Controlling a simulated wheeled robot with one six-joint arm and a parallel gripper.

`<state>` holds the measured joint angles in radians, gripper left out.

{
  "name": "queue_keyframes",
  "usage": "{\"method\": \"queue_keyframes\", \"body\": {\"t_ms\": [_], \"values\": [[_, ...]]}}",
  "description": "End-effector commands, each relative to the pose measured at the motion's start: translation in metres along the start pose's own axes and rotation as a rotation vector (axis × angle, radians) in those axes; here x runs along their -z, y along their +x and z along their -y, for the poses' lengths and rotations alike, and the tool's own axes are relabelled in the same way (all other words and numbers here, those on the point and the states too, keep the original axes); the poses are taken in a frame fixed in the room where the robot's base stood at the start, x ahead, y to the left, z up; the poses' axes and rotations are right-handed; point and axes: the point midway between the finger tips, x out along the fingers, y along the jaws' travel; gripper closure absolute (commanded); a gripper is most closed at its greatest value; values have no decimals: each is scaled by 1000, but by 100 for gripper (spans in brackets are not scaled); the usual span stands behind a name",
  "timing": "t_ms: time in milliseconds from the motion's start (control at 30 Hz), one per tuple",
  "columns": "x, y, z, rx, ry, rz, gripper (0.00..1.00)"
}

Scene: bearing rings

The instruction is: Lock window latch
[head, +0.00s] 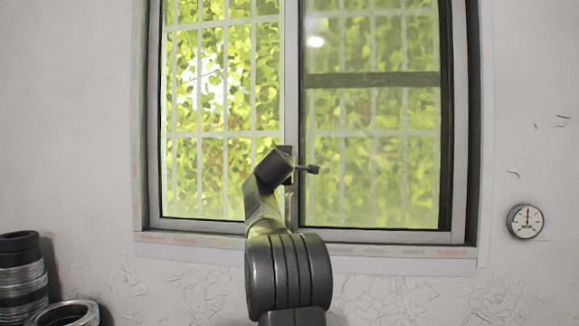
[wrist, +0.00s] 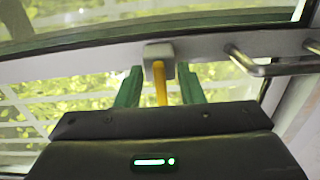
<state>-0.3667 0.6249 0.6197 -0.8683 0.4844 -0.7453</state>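The window latch (wrist: 158,59) shows in the wrist view as a pale grey block on the white window frame bar. A yellow lever (wrist: 161,92) sticks out from it toward my gripper's body. My gripper (wrist: 159,69) has its two green fingers spread, one on each side of the latch. A gap shows between each finger and the yellow lever, so nothing is gripped. In the head view, my arm and wrist stand in front of the middle bar of the window (head: 291,70). They hide the latch there, and the fingers cannot be made out.
A bent metal handle (wrist: 275,69) sticks out from the frame to the right of the latch, close to my right finger. A round gauge (head: 525,221) is on the wall at right. Stacked dark rings (head: 22,275) and another ring (head: 68,314) are at lower left.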

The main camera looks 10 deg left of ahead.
Motion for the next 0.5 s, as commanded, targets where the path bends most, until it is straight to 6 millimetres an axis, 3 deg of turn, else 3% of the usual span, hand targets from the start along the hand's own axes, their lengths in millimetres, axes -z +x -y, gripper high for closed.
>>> {"method": "queue_keyframes", "body": {"t_ms": [500], "values": [[0, -92, 2, -3, 1, -2, 65]]}}
